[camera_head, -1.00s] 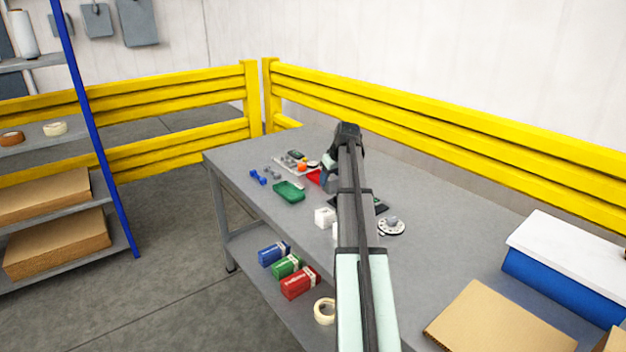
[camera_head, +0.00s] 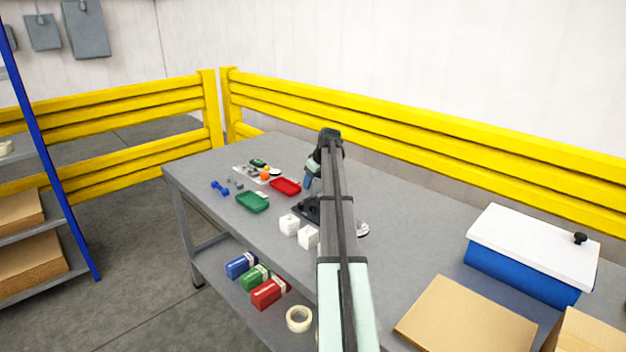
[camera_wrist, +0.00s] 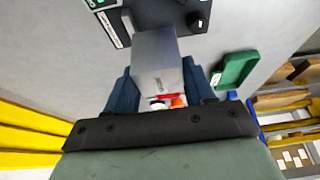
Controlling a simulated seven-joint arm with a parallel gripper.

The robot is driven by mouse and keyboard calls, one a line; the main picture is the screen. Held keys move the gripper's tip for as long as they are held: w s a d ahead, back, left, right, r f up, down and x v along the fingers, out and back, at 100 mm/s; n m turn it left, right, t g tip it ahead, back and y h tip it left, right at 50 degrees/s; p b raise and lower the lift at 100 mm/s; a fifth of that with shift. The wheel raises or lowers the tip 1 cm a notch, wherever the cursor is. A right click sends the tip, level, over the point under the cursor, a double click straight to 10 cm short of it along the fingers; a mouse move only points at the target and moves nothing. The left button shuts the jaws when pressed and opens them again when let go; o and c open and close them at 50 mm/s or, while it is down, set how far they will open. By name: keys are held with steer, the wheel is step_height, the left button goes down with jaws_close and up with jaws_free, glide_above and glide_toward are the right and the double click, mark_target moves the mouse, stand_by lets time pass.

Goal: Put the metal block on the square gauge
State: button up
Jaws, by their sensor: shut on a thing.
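A grey metal block (camera_wrist: 158,60) is held between the two blue fingers of my gripper (camera_wrist: 160,82) in the wrist view. In the head view my gripper (camera_head: 312,178) is above the table, just right of the red tray; the block cannot be made out there. A dark, flat device (camera_head: 306,209) lies on the table near my gripper, partly covered by my arm. It may be the square gauge, but its shape is not clear. Dark parts with a knob (camera_wrist: 196,21) show beyond the block in the wrist view.
A white-lidded blue box (camera_head: 525,268) and cardboard (camera_head: 463,315) stand right. Yellow rails (camera_head: 420,128) run behind.

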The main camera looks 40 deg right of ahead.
mark_target(313, 191)
steer(key=shift+f, duration=2.45)
steer(key=o, duration=1.4)
steer(key=shift+r, duration=5)
